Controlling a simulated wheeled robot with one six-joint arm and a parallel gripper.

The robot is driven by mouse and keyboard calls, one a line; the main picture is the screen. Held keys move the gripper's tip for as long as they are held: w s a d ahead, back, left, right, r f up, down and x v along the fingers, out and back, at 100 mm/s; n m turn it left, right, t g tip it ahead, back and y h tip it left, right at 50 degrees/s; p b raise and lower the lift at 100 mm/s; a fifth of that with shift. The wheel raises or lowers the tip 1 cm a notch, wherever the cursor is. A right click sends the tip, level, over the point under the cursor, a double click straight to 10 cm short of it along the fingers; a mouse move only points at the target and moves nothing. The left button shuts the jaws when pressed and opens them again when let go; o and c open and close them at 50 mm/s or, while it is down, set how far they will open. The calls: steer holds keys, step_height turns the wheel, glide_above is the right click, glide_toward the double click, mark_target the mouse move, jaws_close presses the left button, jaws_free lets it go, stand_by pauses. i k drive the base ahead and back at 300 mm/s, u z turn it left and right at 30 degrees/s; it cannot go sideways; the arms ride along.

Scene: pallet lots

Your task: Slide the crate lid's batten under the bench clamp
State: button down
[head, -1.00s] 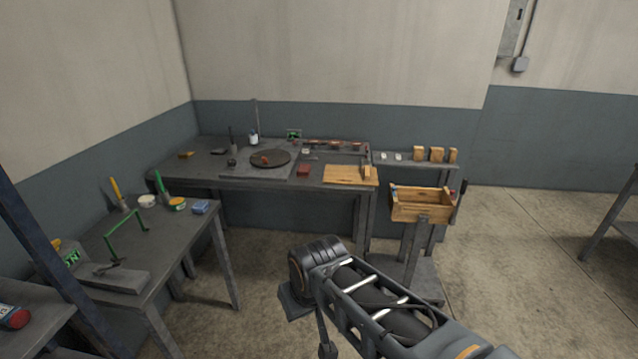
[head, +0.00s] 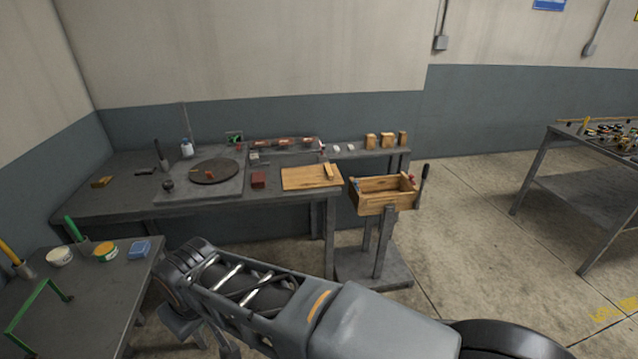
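A light wooden board (head: 305,178), which looks like the crate lid, lies flat on the right front of the long dark bench (head: 120,205). A short wooden strip (head: 328,171), likely its batten, stands on the board's right part. An open wooden crate (head: 380,200) sits on a stand to the right of the bench. A dark upright handle (head: 424,175) shows at the crate's right side; I cannot tell whether it belongs to a clamp. No bench clamp is clearly recognisable. My arm crosses the lower foreground, well short of the bench, and my gripper's fingers do not show.
A side table (head: 110,290) at lower left bears a green frame, tubs and a blue block (head: 139,249). A round dark plate (head: 214,171) and a red block (head: 258,180) are on the bench. Another table (head: 595,145) stands at right. Floor between is clear.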

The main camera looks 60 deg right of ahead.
mark_target(326, 174)
steer(key=z, duration=0.5)
steer(key=i, duration=0.7)
steer(key=z, duration=1.15)
steer(key=i, duration=0.2)
steer(key=z, duration=0.15)
